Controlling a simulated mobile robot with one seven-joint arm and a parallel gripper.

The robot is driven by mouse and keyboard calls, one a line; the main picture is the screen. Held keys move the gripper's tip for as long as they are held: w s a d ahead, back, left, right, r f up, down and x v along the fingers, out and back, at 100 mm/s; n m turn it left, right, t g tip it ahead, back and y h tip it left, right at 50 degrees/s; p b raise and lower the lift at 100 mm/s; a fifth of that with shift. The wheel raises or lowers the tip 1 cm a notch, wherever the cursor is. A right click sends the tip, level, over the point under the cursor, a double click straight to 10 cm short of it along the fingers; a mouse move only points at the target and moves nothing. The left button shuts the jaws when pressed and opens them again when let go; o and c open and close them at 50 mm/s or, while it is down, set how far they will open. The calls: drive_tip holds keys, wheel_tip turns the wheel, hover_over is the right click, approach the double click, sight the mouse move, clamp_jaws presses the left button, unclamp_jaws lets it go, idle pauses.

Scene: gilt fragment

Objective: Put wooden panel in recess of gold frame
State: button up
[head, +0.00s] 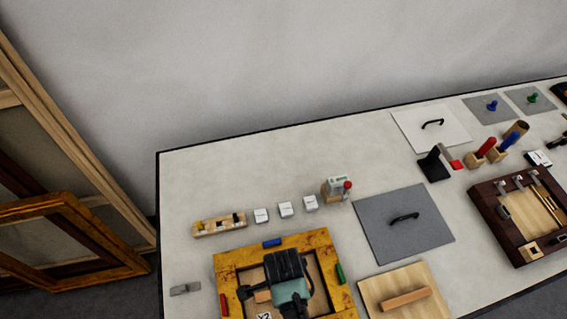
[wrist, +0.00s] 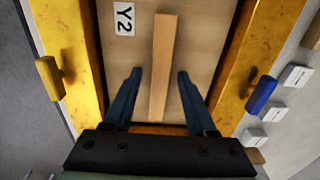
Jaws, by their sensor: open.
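The gold frame (head: 290,242) lies flat at the front of the table; two of its sides show in the wrist view (wrist: 265,40). A tan panel (wrist: 205,40) with a "Y2" label (wrist: 124,19) and a raised wooden bar handle (wrist: 162,65) lies inside the frame's opening. I cannot tell if it is fully seated. My gripper (wrist: 159,75) is open above it, one finger on each side of the bar, with gaps. In the head view my gripper (head: 287,290) hides much of the opening. A separate light wooden panel (head: 424,279) with a bar handle lies right of the frame.
Coloured tabs sit on the frame: red (head: 224,304), blue (head: 271,243), green (head: 341,273), and yellow (wrist: 48,78). A grey panel (head: 380,225) with a black handle lies behind the wooden one. Several white blocks (head: 285,209) stand behind the frame. A dark wooden frame (head: 486,205) is far right.

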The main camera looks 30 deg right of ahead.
drive_tip(key=shift+r, duration=0.1)
wheel_tip(320, 180, up, 12)
idle(0.5)
